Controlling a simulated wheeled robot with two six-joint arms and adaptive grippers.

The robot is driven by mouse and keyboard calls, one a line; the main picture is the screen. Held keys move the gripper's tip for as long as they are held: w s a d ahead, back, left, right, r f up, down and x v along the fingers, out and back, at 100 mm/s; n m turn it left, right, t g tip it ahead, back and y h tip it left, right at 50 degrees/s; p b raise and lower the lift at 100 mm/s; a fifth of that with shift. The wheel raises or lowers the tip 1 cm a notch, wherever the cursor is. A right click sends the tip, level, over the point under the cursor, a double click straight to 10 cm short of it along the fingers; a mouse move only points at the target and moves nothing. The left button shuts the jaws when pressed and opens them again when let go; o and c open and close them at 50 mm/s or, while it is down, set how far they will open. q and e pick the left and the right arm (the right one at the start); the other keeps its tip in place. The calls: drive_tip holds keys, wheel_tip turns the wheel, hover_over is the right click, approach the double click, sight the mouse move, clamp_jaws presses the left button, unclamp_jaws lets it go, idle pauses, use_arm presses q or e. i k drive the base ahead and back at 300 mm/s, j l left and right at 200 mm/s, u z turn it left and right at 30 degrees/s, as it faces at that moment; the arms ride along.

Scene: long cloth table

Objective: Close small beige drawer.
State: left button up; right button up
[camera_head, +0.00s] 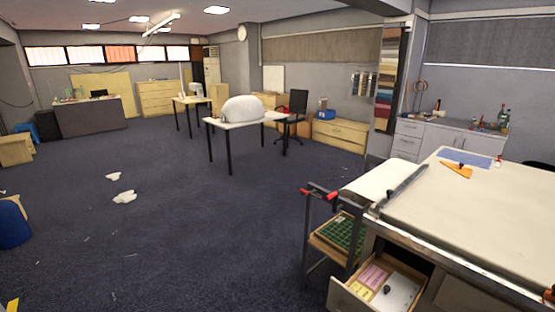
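A small beige drawer (346,296) stands open under the long cloth table (480,215) at the lower right. Its front panel juts out to the left and is partly cut off by the bottom edge. Inside lie pink and yellow papers (372,277), a white sheet and a small dark object. Neither of my grippers can be made out in the head view.
A dark cart (309,235) with red-tipped handles and a green-filled tray (342,233) stands just behind the drawer. The dark carpet (200,235) to the left is mostly clear, with white scraps (125,197) farther off. A blue object (12,225) is at the left edge.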

sight(341, 298)
drive_tip(key=i+l, duration=0.1)
drive_tip(key=l, duration=0.25)
drive_tip(key=i+l+z, duration=0.1)
drive_tip(key=l, duration=0.25)
drive_tip(key=i+l, duration=0.15)
drive_tip(key=l, duration=0.2)
drive_tip(key=i+l, duration=0.1)
drive_tip(key=l, duration=0.25)
drive_tip(key=z, duration=0.05)
